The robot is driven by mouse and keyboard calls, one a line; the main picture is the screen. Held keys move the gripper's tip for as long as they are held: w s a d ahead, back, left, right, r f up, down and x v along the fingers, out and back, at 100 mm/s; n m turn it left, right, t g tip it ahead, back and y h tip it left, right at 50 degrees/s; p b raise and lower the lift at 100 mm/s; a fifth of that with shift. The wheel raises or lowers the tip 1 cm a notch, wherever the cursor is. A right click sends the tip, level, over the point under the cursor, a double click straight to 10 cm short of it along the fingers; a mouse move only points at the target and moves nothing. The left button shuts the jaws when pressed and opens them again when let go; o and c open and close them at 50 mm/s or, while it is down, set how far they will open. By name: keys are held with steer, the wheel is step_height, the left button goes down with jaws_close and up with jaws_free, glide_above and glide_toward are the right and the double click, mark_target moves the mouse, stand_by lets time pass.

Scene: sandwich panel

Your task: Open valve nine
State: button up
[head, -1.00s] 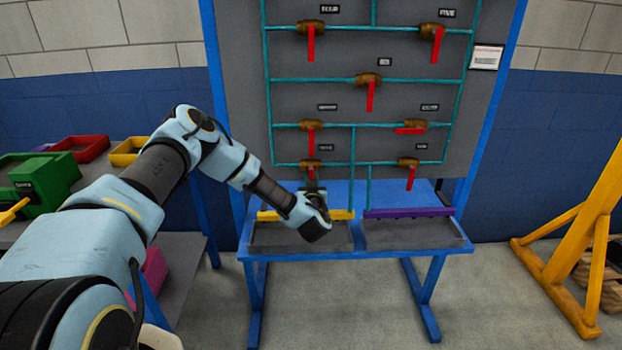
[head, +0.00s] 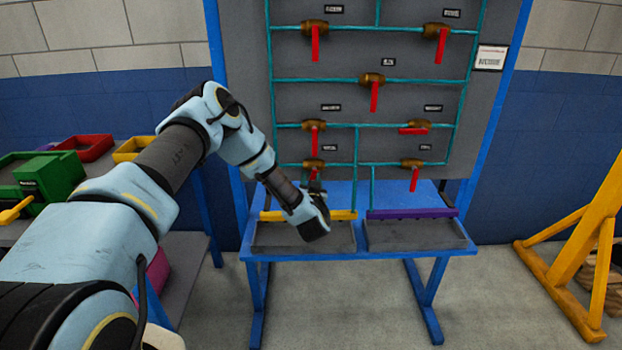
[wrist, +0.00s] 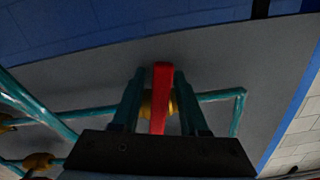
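A grey upright panel (head: 345,100) carries teal pipes and several brass valves with red handles. The labels are too blurred to read, so I cannot tell which is valve nine. My gripper (head: 315,188) is at the bottom left valve (head: 313,163), and its hand hides most of that valve's handle. In the wrist view, a red handle (wrist: 161,95) lies between the two fingers of my gripper (wrist: 158,85). A narrow gap shows on its left; it is close to the right finger. The right middle valve's handle (head: 413,131) lies sideways; the other visible handles hang down.
A blue bench (head: 355,254) with two grey trays, edged yellow and purple, stands below the panel. Coloured bins (head: 85,147) sit on a side table at the left. A yellow frame (head: 575,255) stands at the right. Floor in front is clear.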

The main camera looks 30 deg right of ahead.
steer(key=shift+o, duration=0.2)
steer(key=shift+s, duration=0.15)
steer(key=b+v, duration=0.3)
steer(key=v, duration=0.7)
steer(key=shift+s+a, duration=0.2)
